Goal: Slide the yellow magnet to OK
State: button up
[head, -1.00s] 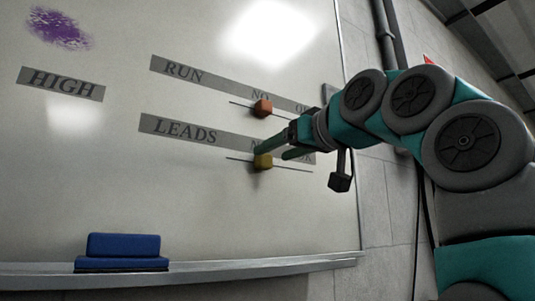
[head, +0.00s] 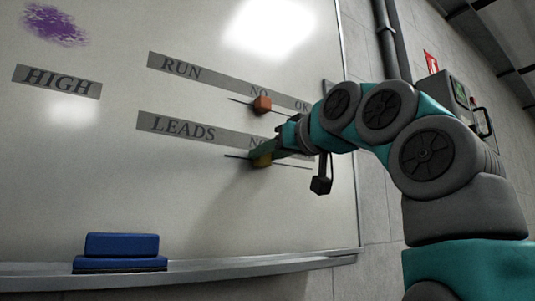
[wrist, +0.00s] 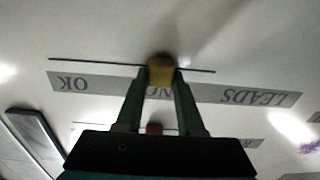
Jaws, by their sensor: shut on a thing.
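The yellow magnet (head: 262,160) sits on the thin dark line under the LEADS strip (head: 190,130), below the word NO. The wrist view, upside down, shows the yellow magnet (wrist: 161,70) between the two fingertips, with NO (wrist: 156,92) beside it and OK (wrist: 73,84) further left along the strip. My gripper (head: 268,153) is shut on the magnet at the board. In the head view my gripper and wrist hide part of the magnet and the OK end of the LEADS strip.
A red-orange magnet (head: 262,104) sits on the RUN line above, under its NO. A blue eraser (head: 121,251) rests on the board's lower ledge (head: 215,267). The whiteboard's right edge stands close to my arm, with wall and a pipe (head: 391,55) beyond.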

grip_shut()
dwell(0.8)
